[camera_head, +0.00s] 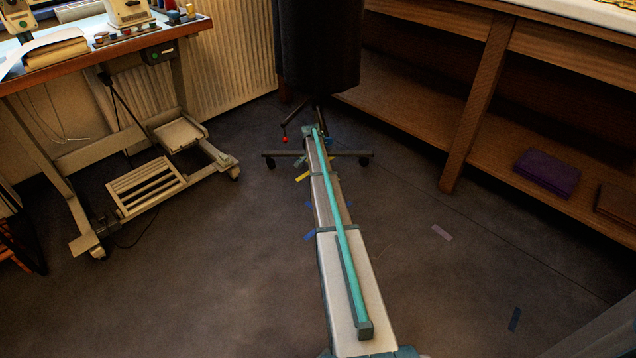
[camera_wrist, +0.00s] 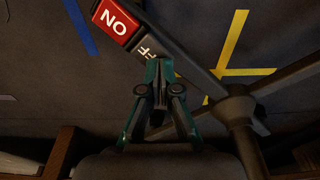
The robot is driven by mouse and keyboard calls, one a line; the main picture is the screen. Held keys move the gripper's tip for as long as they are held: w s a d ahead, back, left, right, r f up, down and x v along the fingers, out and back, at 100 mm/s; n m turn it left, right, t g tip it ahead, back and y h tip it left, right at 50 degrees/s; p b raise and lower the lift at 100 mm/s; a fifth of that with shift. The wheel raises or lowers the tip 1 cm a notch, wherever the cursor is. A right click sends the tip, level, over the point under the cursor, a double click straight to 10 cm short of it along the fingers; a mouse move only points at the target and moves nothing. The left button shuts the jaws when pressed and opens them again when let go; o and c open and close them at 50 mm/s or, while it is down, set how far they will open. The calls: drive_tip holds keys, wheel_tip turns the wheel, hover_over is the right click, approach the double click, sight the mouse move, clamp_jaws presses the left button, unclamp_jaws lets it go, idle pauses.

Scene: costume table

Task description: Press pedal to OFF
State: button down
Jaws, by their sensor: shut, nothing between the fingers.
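The pedal shows at the top of the wrist view, with a red end (camera_wrist: 115,17) marked ON and a dark part (camera_wrist: 141,40) marked OFF, both upside down. Its red end also shows small in the head view (camera_head: 284,139), by the foot of the dark stand. My gripper (camera_wrist: 160,62) is shut and empty, with its tips over the OFF part. The tips hide part of the OFF lettering. Whether they touch the pedal, I cannot tell. In the head view my gripper cannot be made out.
The dark stand's hub and legs (camera_wrist: 236,106) are just right of my gripper. The stand carries a dark garment (camera_head: 318,45). Yellow tape (camera_wrist: 232,45) and blue tape (camera_wrist: 79,27) lie on the floor. A sewing table (camera_head: 150,38) is left, wooden shelving (camera_head: 475,100) right.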

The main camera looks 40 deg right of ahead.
drive_tip(key=shift+f, duration=0.55)
idle(0.4)
drive_tip(key=shift+r+p, duration=2.55)
drive_tip(key=shift+r, duration=1)
